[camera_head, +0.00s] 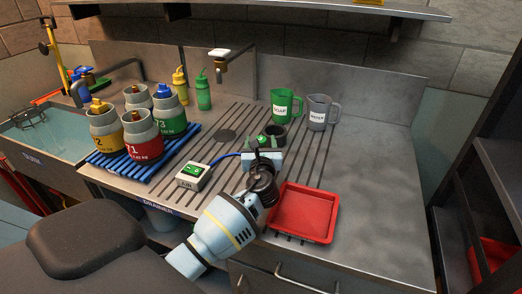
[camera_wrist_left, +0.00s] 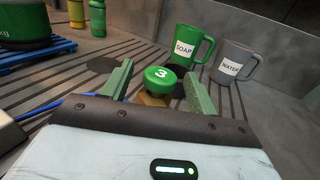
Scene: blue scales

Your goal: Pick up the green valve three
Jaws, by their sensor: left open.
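The green valve three (camera_wrist_left: 160,77) is a round green knob with a white 3 on a brass-coloured base. In the left wrist view it sits between the two green fingers of my left gripper (camera_wrist_left: 160,88). The fingers are spread, with a visible gap on each side of the knob. In the head view my left gripper (camera_head: 264,152) is low over the grooved drainer, and the green valve (camera_head: 263,139) shows just beyond it, partly hidden. My right gripper is not in view.
A red tray (camera_head: 305,212) lies right of my gripper. A green soap jug (camera_head: 284,105) and grey water jug (camera_head: 319,112) stand behind. A display box (camera_head: 193,175) with a blue cable is at left. Several gas cylinders (camera_head: 143,139) stand on a blue rack. The counter's right is clear.

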